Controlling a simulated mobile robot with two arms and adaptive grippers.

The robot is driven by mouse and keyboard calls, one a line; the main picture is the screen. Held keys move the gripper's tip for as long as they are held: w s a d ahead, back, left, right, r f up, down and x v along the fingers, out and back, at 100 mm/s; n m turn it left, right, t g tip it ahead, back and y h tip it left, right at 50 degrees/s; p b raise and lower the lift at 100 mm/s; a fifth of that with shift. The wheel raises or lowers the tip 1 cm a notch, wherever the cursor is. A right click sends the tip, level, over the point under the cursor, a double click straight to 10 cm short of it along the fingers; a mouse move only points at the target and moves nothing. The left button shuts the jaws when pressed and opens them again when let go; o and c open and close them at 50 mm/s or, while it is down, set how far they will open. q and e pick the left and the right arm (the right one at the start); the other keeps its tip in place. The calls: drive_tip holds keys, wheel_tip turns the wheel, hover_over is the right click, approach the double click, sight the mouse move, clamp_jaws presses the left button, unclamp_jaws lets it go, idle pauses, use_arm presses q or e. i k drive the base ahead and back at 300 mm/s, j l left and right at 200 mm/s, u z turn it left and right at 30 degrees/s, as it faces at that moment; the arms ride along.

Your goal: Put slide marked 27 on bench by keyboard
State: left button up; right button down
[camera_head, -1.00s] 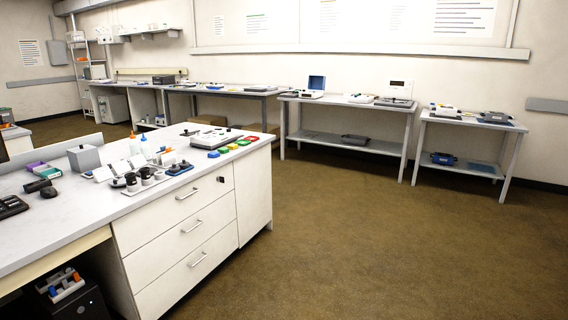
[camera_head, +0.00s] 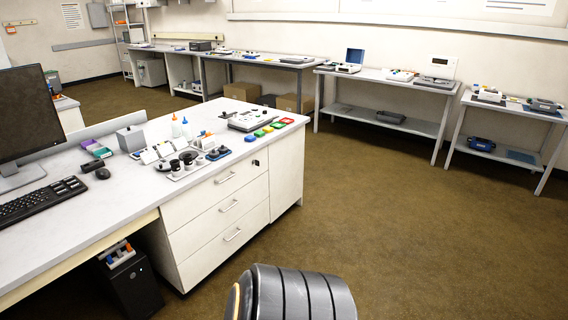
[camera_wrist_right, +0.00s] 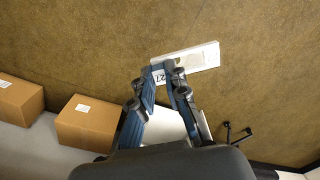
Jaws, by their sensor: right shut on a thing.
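My right gripper (camera_wrist_right: 165,80) shows in the right wrist view, shut on a flat white slide (camera_wrist_right: 195,56) with the number 27 by its gripped end. The slide is held above the brown floor. In the head view the keyboard (camera_head: 42,201) lies on the bench (camera_head: 110,202) at the left, in front of the monitor. Bare bench top lies to the right of the keyboard. The right gripper and slide are not visible in the head view. My left gripper is not in view.
A mouse (camera_head: 102,173) sits right of the keyboard. A grey box (camera_head: 131,139), bottles and several small microscope parts stand further back. A black computer tower (camera_head: 132,285) stands below the bench. Cardboard boxes (camera_wrist_right: 88,122) show in the wrist view. The floor on the right is open.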

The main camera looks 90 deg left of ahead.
sight(118, 199)
drive_tip(key=k+j+u, duration=0.1)
drive_tip(key=u, duration=1.95)
drive_tip(key=j+u, duration=0.45)
drive_tip(key=i+j+u, duration=0.15)
drive_tip(key=u, duration=0.3)
drive_tip(key=i+j+u, duration=0.2)
drive_tip(key=u, duration=0.25)
drive_tip(key=i+j+u, duration=0.2)
drive_tip(key=u, duration=0.25)
